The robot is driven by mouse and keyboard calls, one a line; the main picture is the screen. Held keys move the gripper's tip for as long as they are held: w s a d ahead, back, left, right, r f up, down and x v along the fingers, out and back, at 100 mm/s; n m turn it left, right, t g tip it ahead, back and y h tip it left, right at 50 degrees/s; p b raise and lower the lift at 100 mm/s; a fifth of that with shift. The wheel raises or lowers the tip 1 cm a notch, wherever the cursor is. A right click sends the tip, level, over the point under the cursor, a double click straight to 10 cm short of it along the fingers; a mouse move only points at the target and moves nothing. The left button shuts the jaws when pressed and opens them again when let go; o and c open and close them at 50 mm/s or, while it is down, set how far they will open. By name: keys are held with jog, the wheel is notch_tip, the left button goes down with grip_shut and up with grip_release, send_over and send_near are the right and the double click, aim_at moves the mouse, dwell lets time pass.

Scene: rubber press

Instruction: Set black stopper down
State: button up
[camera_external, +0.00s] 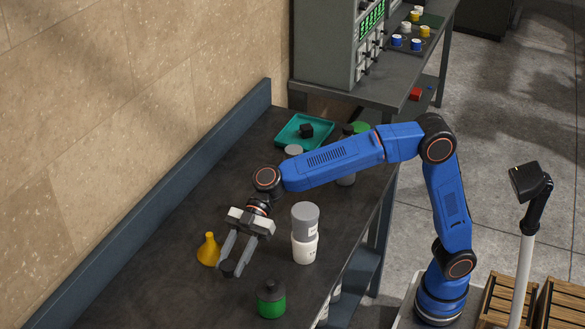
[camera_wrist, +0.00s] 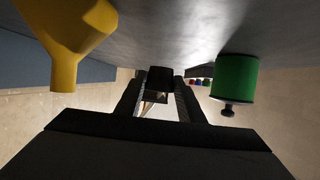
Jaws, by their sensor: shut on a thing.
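The black stopper (camera_external: 228,268) is between the fingertips of my gripper (camera_external: 232,265), low over the front part of the dark table. My gripper is shut on it. In the wrist view the stopper (camera_wrist: 160,78) shows as a small dark block between the two fingers, close to the table surface. I cannot tell whether it touches the table.
A yellow funnel (camera_external: 208,250) stands just left of my gripper. A green container (camera_external: 271,301) with a dark top is at the right front. A grey-topped white container (camera_external: 304,250) stands to the right. A teal tray (camera_external: 318,147) holding a black block is farther back.

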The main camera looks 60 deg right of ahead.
aim_at(234, 279)
jog(key=shift+f, duration=1.9)
jog(key=shift+f, duration=0.15)
jog(key=o, duration=1.1)
jog(key=v, duration=1.2)
jog(key=shift+d, duration=0.15)
